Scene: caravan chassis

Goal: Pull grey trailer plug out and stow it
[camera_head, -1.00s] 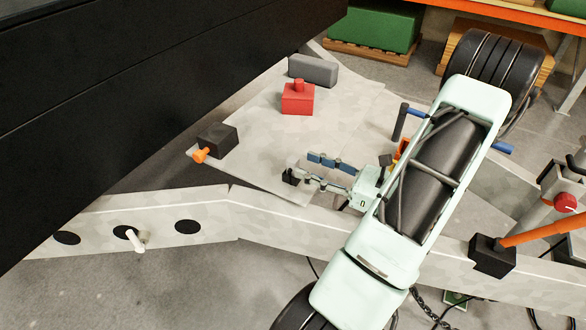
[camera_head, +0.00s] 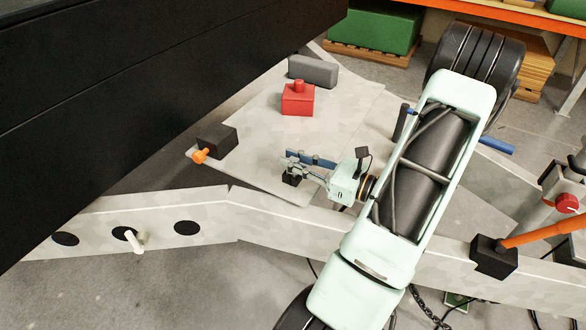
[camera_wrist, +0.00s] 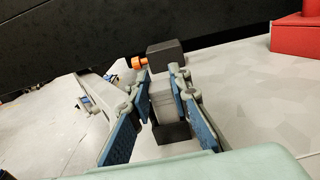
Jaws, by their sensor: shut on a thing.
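My gripper (camera_head: 293,162) is low over the plate near its front edge, its blue-padded fingers closed in. In the wrist view, the fingers (camera_wrist: 163,80) stand on both sides of a small grey block-shaped piece, which I take as the grey plug (camera_wrist: 162,97). A small black block (camera_wrist: 172,132) adjoins it. In the head view this black block (camera_head: 291,179) shows just below the fingertips, while the plug is mostly hidden by the fingers. I cannot tell how deep the plug sits in the block.
A black box (camera_head: 217,138) with an orange knob (camera_head: 200,155) stands left of my gripper. A red box (camera_head: 298,101) and a grey box (camera_head: 313,70) stand behind. A white peg (camera_head: 135,240) sticks out of the front beam. The dark caravan body (camera_head: 150,80) overhangs the left.

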